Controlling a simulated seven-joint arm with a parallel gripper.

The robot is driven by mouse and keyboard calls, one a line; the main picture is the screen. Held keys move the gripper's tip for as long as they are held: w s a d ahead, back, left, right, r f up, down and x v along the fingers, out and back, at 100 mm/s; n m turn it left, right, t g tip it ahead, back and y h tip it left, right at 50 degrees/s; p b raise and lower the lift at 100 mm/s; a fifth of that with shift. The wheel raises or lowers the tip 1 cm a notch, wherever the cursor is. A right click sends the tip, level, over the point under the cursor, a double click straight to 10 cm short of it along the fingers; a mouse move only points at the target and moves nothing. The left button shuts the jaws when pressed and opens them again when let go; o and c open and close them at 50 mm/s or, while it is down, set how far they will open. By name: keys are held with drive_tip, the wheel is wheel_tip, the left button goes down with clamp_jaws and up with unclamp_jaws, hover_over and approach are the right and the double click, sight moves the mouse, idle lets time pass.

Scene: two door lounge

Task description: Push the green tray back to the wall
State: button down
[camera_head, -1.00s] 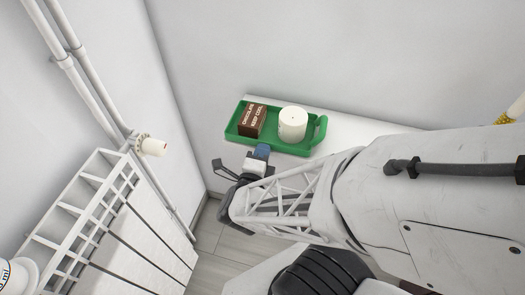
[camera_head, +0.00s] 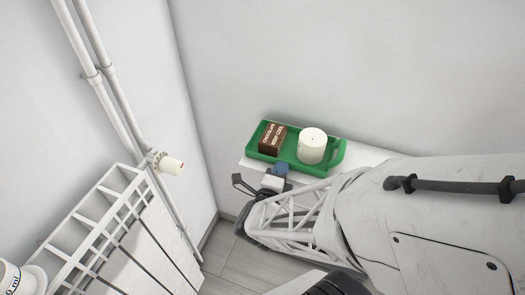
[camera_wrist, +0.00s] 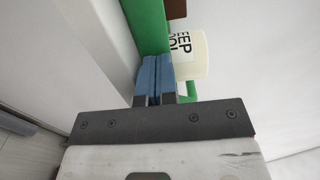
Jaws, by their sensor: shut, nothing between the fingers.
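The green tray (camera_head: 258,151) lies flat on a white shelf (camera_head: 368,155) in the head view. Its back edge is close against the wall, with no clear strip of shelf behind it; I cannot tell if it touches. A brown box (camera_head: 272,139) and a white candle (camera_head: 312,147) stand upright in it. My gripper (camera_head: 281,168) is shut and empty, its blue fingertips at the tray's front side. In the wrist view the fingertips (camera_wrist: 154,66) meet the tray's green side (camera_wrist: 147,28), seemingly touching. The candle (camera_wrist: 189,52) shows beside them.
The wall (camera_head: 330,70) rises behind the shelf. A radiator (camera_head: 115,235) with pipes and a valve (camera_head: 165,163) stands along the left wall. The shelf is bare to the right of the tray, partly hidden by my arm.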

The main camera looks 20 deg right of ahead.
drive_tip(key=shift+s+a, duration=0.1)
drive_tip(key=shift+a, duration=0.05)
drive_tip(key=v, duration=1.3)
drive_tip(key=shift+s, duration=0.15)
idle(1.6)
drive_tip(key=shift+s+a, duration=0.1)
drive_tip(key=shift+a, duration=0.1)
idle(0.3)
